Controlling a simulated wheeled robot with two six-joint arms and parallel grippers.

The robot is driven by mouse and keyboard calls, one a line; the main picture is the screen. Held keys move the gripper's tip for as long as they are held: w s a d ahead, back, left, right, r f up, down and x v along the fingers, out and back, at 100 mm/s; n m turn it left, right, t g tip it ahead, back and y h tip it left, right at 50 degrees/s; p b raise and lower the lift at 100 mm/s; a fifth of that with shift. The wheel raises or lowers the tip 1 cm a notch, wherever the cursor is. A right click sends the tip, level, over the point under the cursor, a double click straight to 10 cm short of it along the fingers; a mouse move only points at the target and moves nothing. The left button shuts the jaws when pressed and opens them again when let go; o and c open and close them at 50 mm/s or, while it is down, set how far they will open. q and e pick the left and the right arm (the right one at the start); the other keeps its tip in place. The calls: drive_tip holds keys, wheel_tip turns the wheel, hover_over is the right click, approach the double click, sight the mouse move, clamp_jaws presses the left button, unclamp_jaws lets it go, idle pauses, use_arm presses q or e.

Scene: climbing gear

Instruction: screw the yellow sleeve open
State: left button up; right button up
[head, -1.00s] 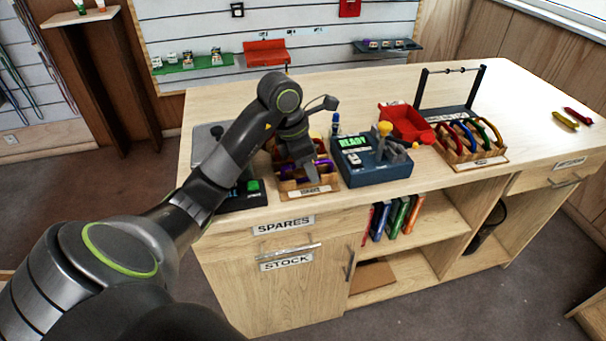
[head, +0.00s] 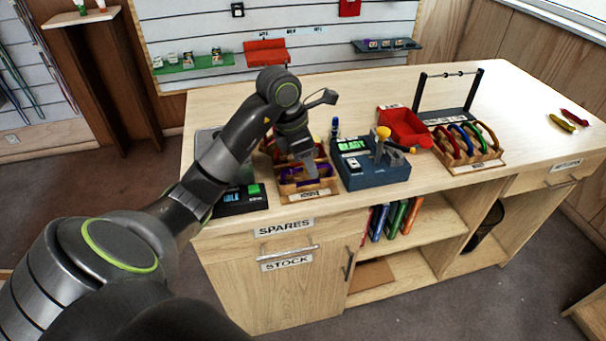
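My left gripper (head: 310,171) reaches down over a small wooden rack (head: 306,194) at the front of the bench. It covers part of the rack, where purple, red and yellowish pieces show around it. Whether the gripper is open, shut or touching a piece is too small to tell. I cannot make out a yellow sleeve for certain. A yellow knob (head: 383,132) stands upright on the blue device (head: 372,172) just right of the gripper. A second wooden rack (head: 474,166) further right holds several coloured carabiners. My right gripper is out of view.
A red bin (head: 404,124) sits behind the blue device, and a black frame (head: 448,88) stands at the back. A dark box with a green button (head: 253,188) lies left of the rack. The bench top (head: 535,110) is mostly clear at the right.

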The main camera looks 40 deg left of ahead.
use_arm(q)
drive_tip(key=shift+s+d+p, duration=0.5)
drive_tip(key=shift+p, duration=0.25)
drive_tip(key=shift+f, duration=0.2)
drive_tip(key=shift+f+b, duration=1.25)
drive_tip(key=shift+b, duration=0.25)
drive_tip(key=shift+w, duration=0.1)
drive_tip(key=shift+w+a+b, duration=0.4)
drive_tip(key=shift+a+b, duration=0.1)
drive_tip(key=shift+b, duration=0.05)
